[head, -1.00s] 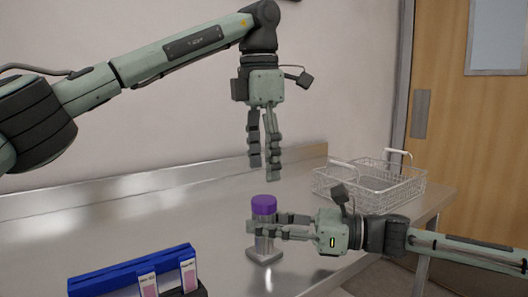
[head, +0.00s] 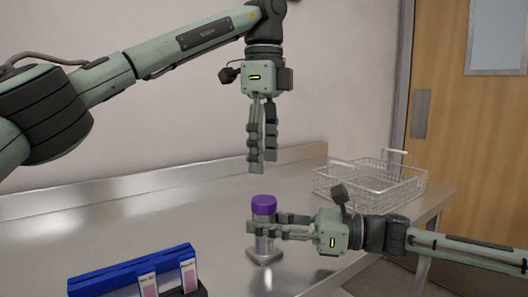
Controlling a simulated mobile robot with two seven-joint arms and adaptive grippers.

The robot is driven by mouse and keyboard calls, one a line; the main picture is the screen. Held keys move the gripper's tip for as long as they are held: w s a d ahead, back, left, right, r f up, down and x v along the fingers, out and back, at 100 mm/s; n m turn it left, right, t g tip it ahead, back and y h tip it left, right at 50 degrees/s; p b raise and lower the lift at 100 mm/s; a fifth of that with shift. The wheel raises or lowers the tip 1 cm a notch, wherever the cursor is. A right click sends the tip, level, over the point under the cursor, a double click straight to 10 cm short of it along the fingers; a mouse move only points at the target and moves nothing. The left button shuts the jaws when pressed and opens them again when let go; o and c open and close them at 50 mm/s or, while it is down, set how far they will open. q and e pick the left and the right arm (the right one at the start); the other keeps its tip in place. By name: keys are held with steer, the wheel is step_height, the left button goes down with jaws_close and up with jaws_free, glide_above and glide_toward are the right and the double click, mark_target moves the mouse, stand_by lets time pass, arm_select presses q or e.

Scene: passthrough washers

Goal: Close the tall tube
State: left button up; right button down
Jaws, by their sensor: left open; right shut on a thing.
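The tall tube (head: 264,243) stands upright near the middle of the metal table, in a small grey base (head: 264,258). A purple cap (head: 263,204) sits on its top; how tightly I cannot tell. My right gripper (head: 254,225) comes in from the right and is shut on the tube just below the cap. Its fingers hide part of the tube. My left gripper (head: 262,168) points straight down above the cap, open and empty, with a gap between its fingertips and the cap.
A blue rack (head: 130,270) with labelled slides stands at the front left of the metal table (head: 140,225). A wire basket (head: 370,186) stands at the back right. A wall and raised back edge run behind the table.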

mark_target(264, 199)
arm_select(q)
steer(key=shift+n, duration=1)
steer(key=shift+f, duration=4)
steer(key=shift+c, duration=0.2)
